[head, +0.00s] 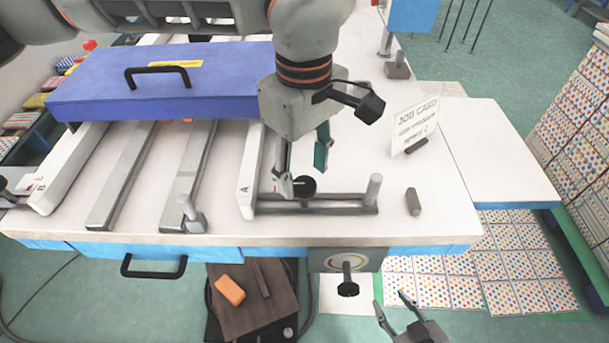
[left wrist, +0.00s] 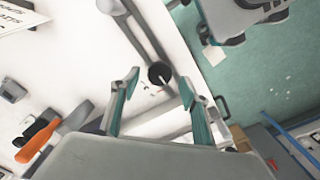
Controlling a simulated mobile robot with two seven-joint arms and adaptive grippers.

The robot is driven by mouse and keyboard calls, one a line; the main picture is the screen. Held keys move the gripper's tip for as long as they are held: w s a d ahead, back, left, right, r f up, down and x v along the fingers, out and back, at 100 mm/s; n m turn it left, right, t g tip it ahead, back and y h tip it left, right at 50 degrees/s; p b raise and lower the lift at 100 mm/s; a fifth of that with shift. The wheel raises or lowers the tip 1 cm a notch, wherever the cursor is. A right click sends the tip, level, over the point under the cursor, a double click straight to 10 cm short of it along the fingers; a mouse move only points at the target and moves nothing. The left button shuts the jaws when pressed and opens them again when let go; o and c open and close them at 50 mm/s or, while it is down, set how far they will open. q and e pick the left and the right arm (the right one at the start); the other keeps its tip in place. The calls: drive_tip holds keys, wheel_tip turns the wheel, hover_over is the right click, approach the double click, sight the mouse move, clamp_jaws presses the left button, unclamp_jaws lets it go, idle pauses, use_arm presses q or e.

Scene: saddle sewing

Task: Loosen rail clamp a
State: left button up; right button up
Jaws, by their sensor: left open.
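A black round knob (head: 304,187), which looks like the handle of rail clamp a, sits on a grey slotted bar (head: 335,197) beside the white rail marked A (head: 251,172). The knob also shows in the left wrist view (left wrist: 159,73). My left gripper (head: 303,174) points down over the knob with its fingers open. In the left wrist view the knob appears between the two fingertips (left wrist: 160,83); I cannot tell whether they touch it. My right gripper (head: 390,298) is open and empty, low in front of the table's edge.
A grey post (head: 373,189) stands at the bar's right end. A small dark block (head: 413,201) and a job card (head: 416,126) are to the right. A blue panel (head: 170,85) lies across the rails. A dial with a black knob (head: 347,288) hangs below the front edge.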

use_arm(q)
drive_tip(key=shift+f, duration=1.15)
use_arm(e)
drive_tip(key=shift+w+r, duration=0.25)
drive_tip(key=shift+w, duration=0.05)
use_arm(q)
drive_tip(key=c, duration=1)
drive_tip(key=shift+c, duration=0.6)
use_arm(e)
drive_tip(key=shift+f, duration=0.15)
